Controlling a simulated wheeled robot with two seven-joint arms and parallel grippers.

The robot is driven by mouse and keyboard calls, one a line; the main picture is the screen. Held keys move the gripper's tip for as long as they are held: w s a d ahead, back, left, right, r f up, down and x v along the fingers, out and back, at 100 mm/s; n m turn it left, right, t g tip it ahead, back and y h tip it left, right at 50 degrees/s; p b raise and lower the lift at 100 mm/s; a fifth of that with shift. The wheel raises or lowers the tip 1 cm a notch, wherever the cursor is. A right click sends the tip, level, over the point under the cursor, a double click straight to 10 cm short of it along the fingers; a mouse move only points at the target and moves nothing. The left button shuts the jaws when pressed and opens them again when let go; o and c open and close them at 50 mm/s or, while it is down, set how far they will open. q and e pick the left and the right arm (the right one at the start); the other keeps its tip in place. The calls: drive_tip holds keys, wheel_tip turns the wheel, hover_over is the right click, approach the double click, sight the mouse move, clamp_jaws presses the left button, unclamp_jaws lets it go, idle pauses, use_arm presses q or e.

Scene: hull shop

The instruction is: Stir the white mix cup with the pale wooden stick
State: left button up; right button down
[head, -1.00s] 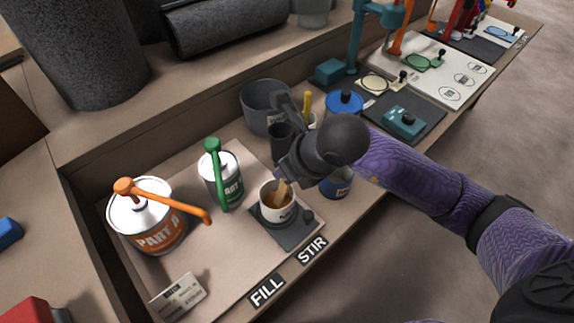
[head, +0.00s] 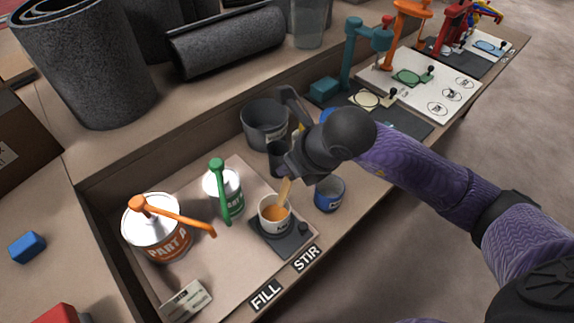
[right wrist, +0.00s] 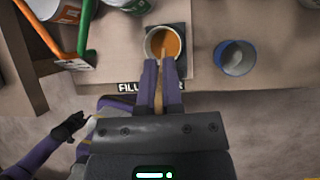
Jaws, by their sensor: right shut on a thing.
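The white mix cup (head: 271,223) stands on a dark square pad and holds orange liquid. It also shows in the right wrist view (right wrist: 148,42). My right gripper (head: 288,177) is above the cup, shut on the pale wooden stick (head: 284,190). The stick slants down from the fingers, its lower end inside the cup over or in the liquid; the exact depth is hidden. In the right wrist view the stick (right wrist: 158,98) runs between the fingers towards the cup. My left gripper (right wrist: 68,128) shows small and dark at lower left there; its jaws are unclear.
An orange-handled PART A can (head: 165,245) and a green-handled can (head: 232,199) stand left of the cup. A blue cup (head: 329,195) stands close on the right. A grey bucket (head: 263,127) is behind. The tray's front edge carries FILL and STIR labels.

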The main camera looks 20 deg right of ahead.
idle(0.4)
drive_tip(key=shift+r, duration=0.2)
wheel_tip(320, 180, up, 5)
drive_tip(key=p, duration=0.4)
drive_tip(key=shift+f, duration=0.25)
